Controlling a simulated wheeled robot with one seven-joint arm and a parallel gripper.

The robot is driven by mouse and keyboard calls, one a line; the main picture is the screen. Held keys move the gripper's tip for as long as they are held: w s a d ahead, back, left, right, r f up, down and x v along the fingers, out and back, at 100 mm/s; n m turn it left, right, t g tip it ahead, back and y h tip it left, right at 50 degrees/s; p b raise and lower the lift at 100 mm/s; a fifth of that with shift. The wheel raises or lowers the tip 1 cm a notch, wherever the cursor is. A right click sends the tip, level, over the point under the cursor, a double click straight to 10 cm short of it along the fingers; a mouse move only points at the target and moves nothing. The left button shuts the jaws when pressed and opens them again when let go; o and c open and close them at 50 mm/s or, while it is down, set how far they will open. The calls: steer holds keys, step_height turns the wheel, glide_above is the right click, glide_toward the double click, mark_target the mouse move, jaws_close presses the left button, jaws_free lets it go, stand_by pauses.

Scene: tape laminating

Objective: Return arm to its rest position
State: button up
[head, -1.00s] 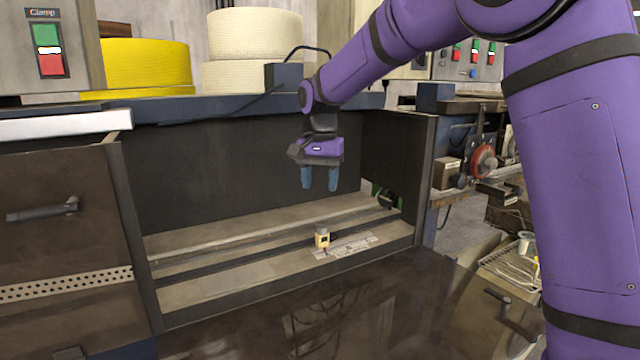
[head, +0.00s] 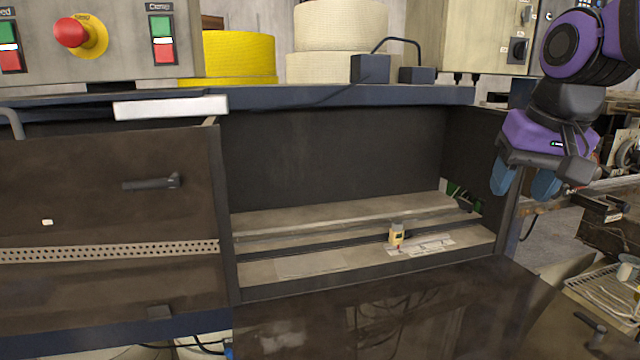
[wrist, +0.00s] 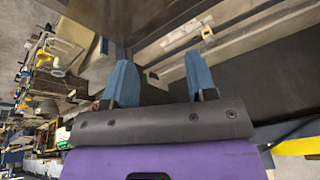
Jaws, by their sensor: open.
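My gripper (head: 524,184) hangs at the right of the head view, with its two blue fingers pointing down. It is open and empty, in front of the right side of the open bay and above its floor. In the wrist view the two blue fingers (wrist: 160,78) stand apart with nothing between them.
A dark drawer front (head: 110,215) lies left of the bay. A dark flap (head: 400,315) spreads below it. Yellow (head: 240,55) and cream (head: 341,25) rolls sit on the blue top. A control box (head: 100,40) with a red knob is upper left. A tray (head: 600,300) stands lower right.

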steer(key=s+d+f+n+t, duration=0.1)
steer(key=s+f, duration=0.1)
steer(key=s, duration=0.4)
steer(key=s+d+f+n, duration=0.1)
steer(key=s+f, duration=0.1)
steer(key=s, duration=0.4)
steer(key=shift+s+d+f+t, duration=0.15)
steer(key=shift+d+t, duration=0.1)
steer(key=shift+t, duration=0.15)
stand_by(1.9)
